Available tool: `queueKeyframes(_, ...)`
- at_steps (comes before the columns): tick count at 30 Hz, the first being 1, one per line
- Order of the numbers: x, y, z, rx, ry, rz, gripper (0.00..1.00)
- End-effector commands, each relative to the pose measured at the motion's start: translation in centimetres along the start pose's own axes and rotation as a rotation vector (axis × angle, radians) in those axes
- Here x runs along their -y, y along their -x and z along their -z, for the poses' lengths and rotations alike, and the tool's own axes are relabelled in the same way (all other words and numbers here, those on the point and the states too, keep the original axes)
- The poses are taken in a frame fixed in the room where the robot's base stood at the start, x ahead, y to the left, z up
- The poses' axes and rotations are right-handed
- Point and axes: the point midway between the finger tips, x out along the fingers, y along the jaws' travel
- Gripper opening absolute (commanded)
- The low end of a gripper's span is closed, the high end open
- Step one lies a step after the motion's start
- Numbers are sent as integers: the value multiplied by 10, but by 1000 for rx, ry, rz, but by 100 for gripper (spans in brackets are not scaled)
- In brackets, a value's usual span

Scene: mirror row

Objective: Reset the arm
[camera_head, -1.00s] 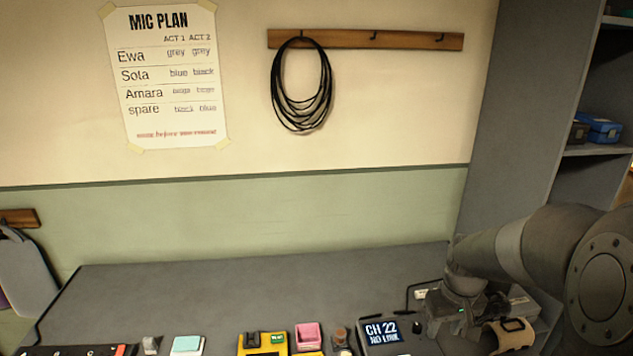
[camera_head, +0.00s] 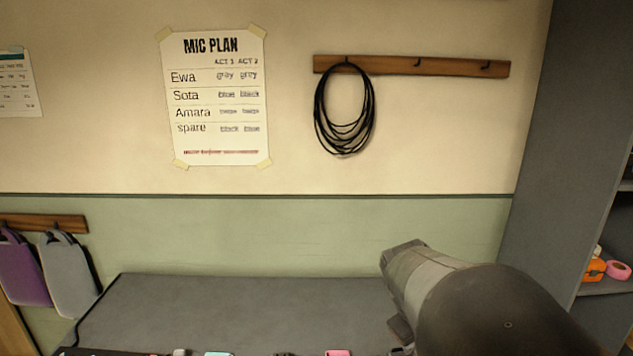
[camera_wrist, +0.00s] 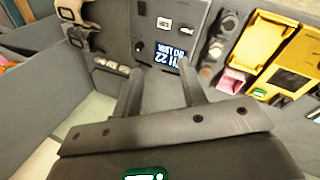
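My gripper (camera_wrist: 161,70) shows in the wrist view with its two fingers apart and nothing between them. The fingertips look clear of the box. In the head view my arm rises at the lower right in front of the desk (camera_head: 250,305).
In the wrist view a yellow case (camera_wrist: 285,60), a pink block (camera_wrist: 232,81) and a tan looped item (camera_wrist: 72,12) lie near the box. The head view shows a coiled black cable (camera_head: 345,145) on a wall rail and a grey shelf unit (camera_head: 575,140) at right.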

Motion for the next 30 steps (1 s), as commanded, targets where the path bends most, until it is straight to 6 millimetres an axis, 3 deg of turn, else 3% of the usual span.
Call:
queueKeyframes(5, 17, 33, -5, -58, 18, -47, 38)
queueKeyframes(15, 51, 75, -60, -286, -300, 75, 38)
queueKeyframes(21, 66, 84, -82, -390, -437, 206, 38)
queueKeyframes(30, 71, 86, -90, -421, -487, 265, 38)
